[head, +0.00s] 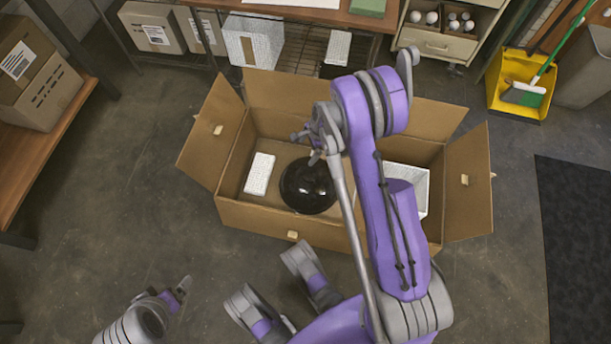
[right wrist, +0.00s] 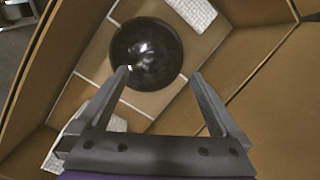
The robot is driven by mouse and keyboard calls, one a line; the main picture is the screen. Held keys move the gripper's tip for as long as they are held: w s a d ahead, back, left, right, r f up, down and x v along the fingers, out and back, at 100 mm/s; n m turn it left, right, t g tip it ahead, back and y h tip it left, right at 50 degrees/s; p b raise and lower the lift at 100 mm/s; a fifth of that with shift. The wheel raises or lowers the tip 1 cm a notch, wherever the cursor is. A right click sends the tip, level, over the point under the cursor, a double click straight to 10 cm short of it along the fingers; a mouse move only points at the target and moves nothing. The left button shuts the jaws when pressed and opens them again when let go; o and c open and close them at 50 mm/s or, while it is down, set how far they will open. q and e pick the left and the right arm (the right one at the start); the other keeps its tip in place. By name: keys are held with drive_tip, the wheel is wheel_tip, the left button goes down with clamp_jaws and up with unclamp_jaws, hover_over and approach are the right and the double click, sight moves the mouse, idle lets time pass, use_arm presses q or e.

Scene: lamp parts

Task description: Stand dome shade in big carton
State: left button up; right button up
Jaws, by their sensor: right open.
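The big carton (head: 285,216) stands open on the floor with its flaps spread. The dome shade (head: 306,188), glossy black and round, rests inside it on the carton's bottom, left of the middle. It also shows in the right wrist view (right wrist: 150,50), rounded side facing the camera. My right gripper (head: 313,145) is over the carton, close to the shade's far edge in the head view. Its fingers are apart and empty in the right wrist view (right wrist: 160,77); one fingertip overlaps the shade's rim in the picture. My left gripper (head: 183,287) is at the lower left, away from the carton; its jaw gap is unclear.
Inside the carton, a white block (head: 259,174) lies left of the shade and a white box (head: 412,180) stands at the right, partly behind my arm. A table and shelf stand behind. A yellow dustpan (head: 514,103) is at the right. Floor left of the carton is clear.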

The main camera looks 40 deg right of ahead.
drive_tip(key=s+a+r+n+h, duration=0.1)
drive_tip(key=s+a+r+n, duration=0.3)
drive_tip(key=r, duration=0.5)
drive_tip(key=s+a+r+n, duration=0.2)
drive_tip(key=a+r+n, duration=0.5)
drive_tip(key=r, duration=0.2)
drive_tip(key=s+a+r+n+t, duration=0.1)
drive_tip(key=s+a+r+n, duration=0.1)
drive_tip(key=s+n, duration=0.3)
drive_tip(key=s+a+r+n+t, duration=0.1)
drive_tip(key=s+a+r+n, duration=0.2)
drive_tip(key=s+n, duration=0.2)
drive_tip(key=s, duration=0.3)
drive_tip(key=shift+a+r+h, duration=0.3)
drive_tip(key=shift+a+h, duration=0.05)
drive_tip(key=shift+h, duration=0.05)
